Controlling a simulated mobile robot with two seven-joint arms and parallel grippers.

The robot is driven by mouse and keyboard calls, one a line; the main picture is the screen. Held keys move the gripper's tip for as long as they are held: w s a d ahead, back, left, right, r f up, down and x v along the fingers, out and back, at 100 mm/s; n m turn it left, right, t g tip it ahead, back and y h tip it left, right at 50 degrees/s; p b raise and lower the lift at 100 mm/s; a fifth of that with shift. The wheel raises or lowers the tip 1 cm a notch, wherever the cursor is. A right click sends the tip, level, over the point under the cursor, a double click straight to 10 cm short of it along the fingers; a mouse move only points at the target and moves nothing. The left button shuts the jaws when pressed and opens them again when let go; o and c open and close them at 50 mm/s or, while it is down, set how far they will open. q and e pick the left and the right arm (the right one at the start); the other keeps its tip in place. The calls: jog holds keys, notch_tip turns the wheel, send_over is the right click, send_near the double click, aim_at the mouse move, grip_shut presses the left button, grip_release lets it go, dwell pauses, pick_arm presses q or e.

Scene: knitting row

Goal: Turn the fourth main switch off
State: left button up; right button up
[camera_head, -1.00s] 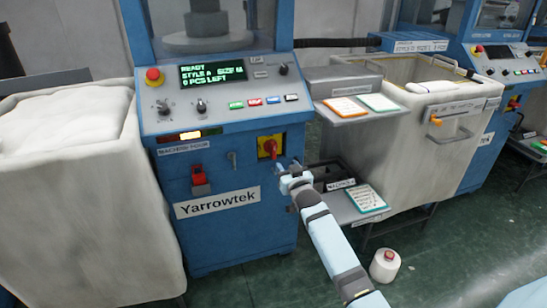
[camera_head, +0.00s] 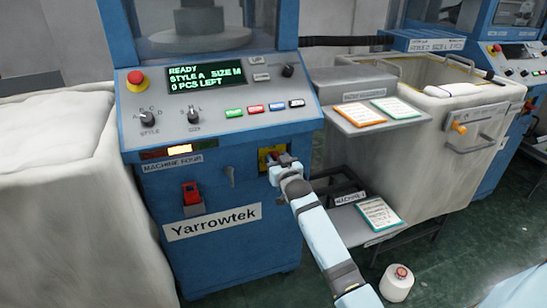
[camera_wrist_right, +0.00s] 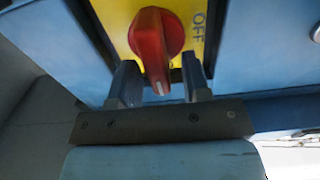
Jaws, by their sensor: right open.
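The main switch (camera_head: 264,159) is a red knob on a yellow plate, low on the front of the blue machine labelled MACHINE FOUR (camera_head: 215,232). In the head view my right gripper (camera_head: 283,162) is in front of it and hides much of it. In the right wrist view the red knob (camera_wrist_right: 156,45) stands between the two open fingers of my right gripper (camera_wrist_right: 160,82). Its narrow end points down, towards the gripper. The yellow plate (camera_wrist_right: 118,22) shows OFF to the knob's right. I cannot tell whether the fingers touch the knob. My left gripper is not in view.
A red switch or latch (camera_head: 191,194) and a key-like part (camera_head: 230,175) sit left of the main switch. The display (camera_head: 207,78) reads READY, 0 PCS LEFT. A shelf (camera_head: 350,100) with cards juts out at right. A yarn cone (camera_head: 397,282) stands on the floor.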

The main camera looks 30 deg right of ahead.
jog(key=shift+w, duration=0.1)
grip_shut()
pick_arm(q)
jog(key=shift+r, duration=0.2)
